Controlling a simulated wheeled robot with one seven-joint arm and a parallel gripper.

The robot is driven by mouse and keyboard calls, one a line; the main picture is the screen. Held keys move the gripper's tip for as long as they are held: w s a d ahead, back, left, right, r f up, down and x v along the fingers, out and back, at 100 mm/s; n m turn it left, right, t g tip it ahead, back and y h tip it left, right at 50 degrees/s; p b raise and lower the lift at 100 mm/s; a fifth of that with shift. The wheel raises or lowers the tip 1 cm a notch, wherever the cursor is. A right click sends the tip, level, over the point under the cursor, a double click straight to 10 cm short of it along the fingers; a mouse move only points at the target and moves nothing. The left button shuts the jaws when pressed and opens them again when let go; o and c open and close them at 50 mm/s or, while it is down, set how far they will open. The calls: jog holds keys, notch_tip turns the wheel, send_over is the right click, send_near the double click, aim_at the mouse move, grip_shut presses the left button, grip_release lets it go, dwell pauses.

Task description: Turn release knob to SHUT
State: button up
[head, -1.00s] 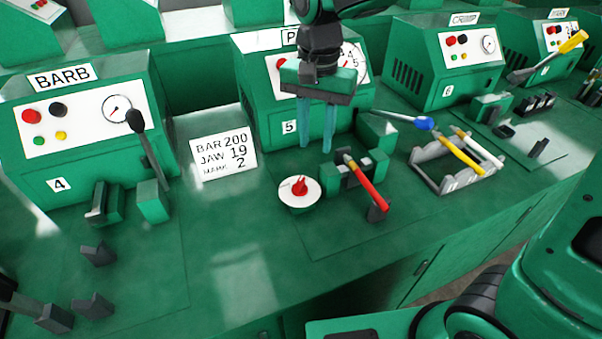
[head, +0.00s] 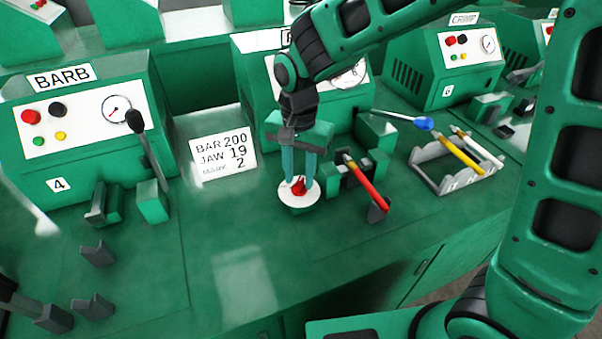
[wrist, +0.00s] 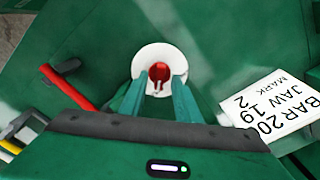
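The release knob (head: 299,188) is red and sits on a round white dial plate (head: 299,200) in front of press 5. It also shows in the wrist view (wrist: 159,72), on its white plate (wrist: 143,62). The dial's lettering is too small to read. My gripper (head: 299,180) points down over the dial with its fingers apart. In the wrist view the two fingertips (wrist: 165,76) lie to either side of the knob's lower part. I see no clear grip on the knob, and cannot tell whether the fingers touch it.
A blue-tipped lever (head: 424,123) and a rack (head: 447,182) with yellow and white handles are farther right. A sign (head: 223,158) stands left. The bench front is clear.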

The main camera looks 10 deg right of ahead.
jog(key=shift+f, duration=0.15)
jog(key=shift+c, duration=0.6)
grip_shut()
jog(key=shift+d, duration=0.1)
